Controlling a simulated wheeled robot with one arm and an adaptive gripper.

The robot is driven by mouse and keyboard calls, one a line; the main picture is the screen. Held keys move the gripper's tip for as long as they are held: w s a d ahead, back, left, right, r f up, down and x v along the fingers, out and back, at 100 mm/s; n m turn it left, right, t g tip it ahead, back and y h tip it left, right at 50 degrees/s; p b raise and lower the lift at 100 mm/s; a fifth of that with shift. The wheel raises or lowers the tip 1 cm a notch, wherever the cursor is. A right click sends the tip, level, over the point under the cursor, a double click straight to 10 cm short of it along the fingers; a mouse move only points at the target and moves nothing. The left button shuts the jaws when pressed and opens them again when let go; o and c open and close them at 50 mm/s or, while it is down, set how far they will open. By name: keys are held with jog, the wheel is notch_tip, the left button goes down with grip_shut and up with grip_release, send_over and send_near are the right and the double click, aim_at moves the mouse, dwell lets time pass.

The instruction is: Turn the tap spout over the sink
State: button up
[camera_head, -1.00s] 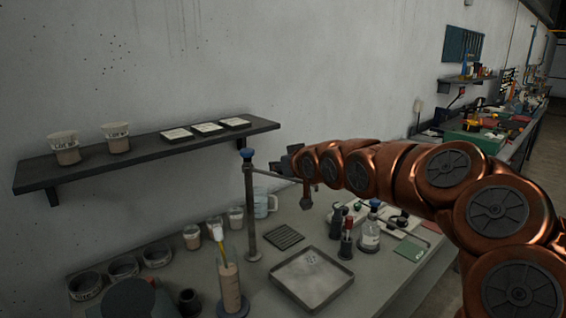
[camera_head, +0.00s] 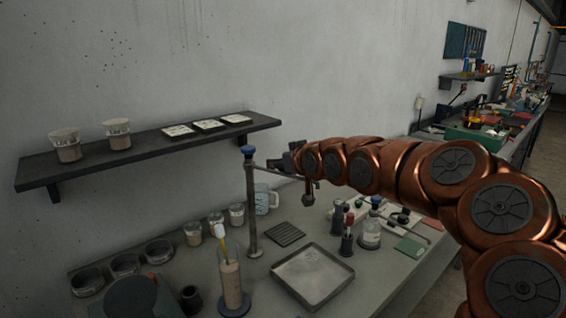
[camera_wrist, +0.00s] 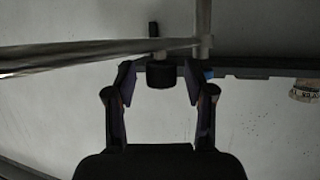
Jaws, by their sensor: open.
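The tap is a grey upright post (camera_head: 251,215) with a blue knob (camera_head: 248,150) on top. Its thin spout (camera_head: 275,172) runs right from near the post's top, and its outer end is partly hidden by my arm. The sink is a shallow square grey basin (camera_head: 312,282) on the bench, right of the post's foot. My gripper (camera_head: 291,160) is beside the spout, above the bench. In the wrist view my open gripper (camera_wrist: 162,78) has a dark cylinder (camera_wrist: 160,74) between its fingertips; contact cannot be told. The spout (camera_wrist: 90,53) crosses there, and the post (camera_wrist: 203,25) is near the right finger.
A wall shelf (camera_head: 100,164) with cups and flat trays is left of the post. A tall cylinder (camera_head: 231,283) stands left of the basin. Bottles (camera_head: 369,232) stand right of it, and a mug (camera_head: 265,200) behind the post. A ribbed dark mat (camera_head: 284,234) lies behind the basin.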

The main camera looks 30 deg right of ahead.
jog(key=v, duration=1.2)
jog(key=shift+r, duration=0.1)
dwell(0.6)
jog(key=s+a+f+n+g+y, duration=0.1)
jog(key=s+a+f+g, duration=0.3)
jog(key=a+f, duration=0.35)
jog(key=s+a+f+n+g+y, duration=0.1)
jog(key=s+a+f+g, duration=0.25)
jog(key=a+f, duration=0.4)
jog(key=s+a+f+g, duration=0.2)
jog(key=s+f, duration=0.1)
jog(key=s, duration=0.4)
jog(key=s+a+f+g, duration=0.2)
jog(key=s+f+g, duration=0.1)
jog(key=s, duration=0.4)
jog(key=s+a+f+m+g, duration=0.1)
jog(key=s+a+f+g, duration=0.2)
jog(key=s, duration=0.5)
jog(key=shift+f+h, duration=0.2)
jog(key=shift+h, duration=0.2)
